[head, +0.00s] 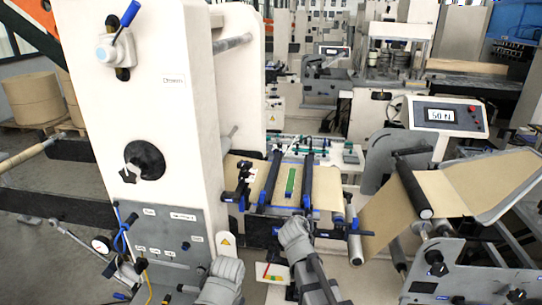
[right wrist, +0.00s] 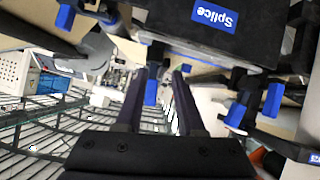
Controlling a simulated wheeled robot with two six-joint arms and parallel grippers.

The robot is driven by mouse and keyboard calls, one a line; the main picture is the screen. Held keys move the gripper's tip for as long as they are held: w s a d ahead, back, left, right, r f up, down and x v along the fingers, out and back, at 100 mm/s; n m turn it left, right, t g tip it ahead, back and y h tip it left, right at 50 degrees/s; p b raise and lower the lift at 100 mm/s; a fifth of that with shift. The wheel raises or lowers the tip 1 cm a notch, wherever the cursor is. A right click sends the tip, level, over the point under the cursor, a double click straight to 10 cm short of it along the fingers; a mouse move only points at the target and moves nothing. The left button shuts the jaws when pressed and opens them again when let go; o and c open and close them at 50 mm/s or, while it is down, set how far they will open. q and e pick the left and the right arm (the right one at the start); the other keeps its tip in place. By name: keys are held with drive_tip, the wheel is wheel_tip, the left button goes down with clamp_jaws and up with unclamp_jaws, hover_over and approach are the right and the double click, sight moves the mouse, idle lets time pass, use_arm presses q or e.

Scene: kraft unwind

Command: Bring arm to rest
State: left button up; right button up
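My right arm (head: 297,238) comes up from the bottom of the head view, its grey end close to the front of the splice table. Its gripper fingers are not clear there. In the right wrist view my right gripper (right wrist: 160,95) shows two dark fingers with a gap between them. A blue-tipped lever (right wrist: 152,88) appears in the gap, beside the left finger; I cannot tell its distance. Nothing is seen clamped. Only a grey part of my left arm (head: 221,280) shows, at the bottom before the white machine; its gripper is not visible.
The splice table (head: 327,188) carries brown paper under two dark bars with blue ends. A block labelled Splice (right wrist: 215,25) is close above the right fingers. The white machine column (head: 160,120) stands left; a paper roller (head: 410,185) and display (head: 440,116) stand right.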

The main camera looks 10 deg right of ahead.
drive_tip(key=s+a+f+n+g+y+b, duration=0.1)
drive_tip(key=s+a+f+n+g, duration=0.1)
drive_tip(key=s, duration=0.7)
drive_tip(key=s+a+f+n+g+y+b, duration=0.1)
drive_tip(key=s+a+f+n+g, duration=0.1)
drive_tip(key=s+a+f+g, duration=0.3)
drive_tip(key=s+a+f+n+g+y+b, duration=0.1)
drive_tip(key=s+a+f+g, duration=0.3)
drive_tip(key=s, duration=0.9)
wheel_tip(320, 180, down, 3)
drive_tip(key=a, duration=0.2)
drive_tip(key=shift+s+a+n, duration=0.2)
drive_tip(key=shift+a+n, duration=0.2)
drive_tip(key=shift+f, duration=0.1)
